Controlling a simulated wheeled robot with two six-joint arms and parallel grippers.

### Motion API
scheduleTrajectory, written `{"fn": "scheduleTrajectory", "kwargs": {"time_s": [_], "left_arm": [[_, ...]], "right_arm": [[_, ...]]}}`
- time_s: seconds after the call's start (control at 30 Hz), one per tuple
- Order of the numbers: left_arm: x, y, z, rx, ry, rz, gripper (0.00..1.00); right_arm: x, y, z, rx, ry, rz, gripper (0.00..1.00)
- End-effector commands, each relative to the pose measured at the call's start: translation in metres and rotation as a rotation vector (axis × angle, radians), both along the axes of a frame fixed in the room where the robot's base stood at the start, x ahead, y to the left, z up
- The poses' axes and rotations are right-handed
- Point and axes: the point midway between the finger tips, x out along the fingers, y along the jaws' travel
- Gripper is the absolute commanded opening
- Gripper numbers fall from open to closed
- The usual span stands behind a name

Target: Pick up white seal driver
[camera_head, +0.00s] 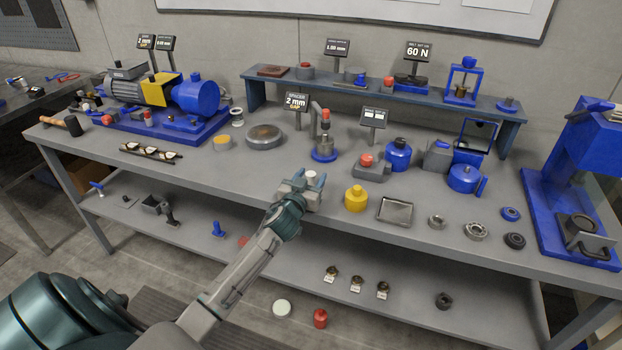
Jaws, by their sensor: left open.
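A small white round piece (311,175), which looks like the white seal driver, stands on the grey workbench (262,178) near its front edge. My left gripper (309,181) reaches in from the front with its jaws open. Its two fingers appear on either side of the white piece, and I see no clear grip on it. The gripper hides the lower part of the piece. My right gripper is not in view.
A yellow bottle-like part (355,198) and a metal tray (394,210) stand to the right of my gripper. A blue-based stand (324,154) and a spacer sign (296,100) are behind it. A blue press (575,190) stands at the far right.

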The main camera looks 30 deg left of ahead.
Motion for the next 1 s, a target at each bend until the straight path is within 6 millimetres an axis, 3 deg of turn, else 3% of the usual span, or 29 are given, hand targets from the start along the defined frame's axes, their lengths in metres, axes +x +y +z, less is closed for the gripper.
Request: {"fn": "scheduleTrajectory", "kwargs": {"time_s": [0.27,0.5,0.83,1.0], "left_arm": [[0.003,0.001,-0.001,0.001,0.0,-0.001,0.51],[0.003,0.001,-0.001,0.001,0.0,0.0,0.04],[0.003,0.001,0.002,0.002,-0.001,0.0,0.03],[0.003,0.001,0.014,0.003,-0.003,-0.001,0.03]], "right_arm": [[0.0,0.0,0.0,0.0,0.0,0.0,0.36],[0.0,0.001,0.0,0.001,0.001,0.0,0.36],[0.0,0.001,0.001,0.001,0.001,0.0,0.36],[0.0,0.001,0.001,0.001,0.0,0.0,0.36]]}}
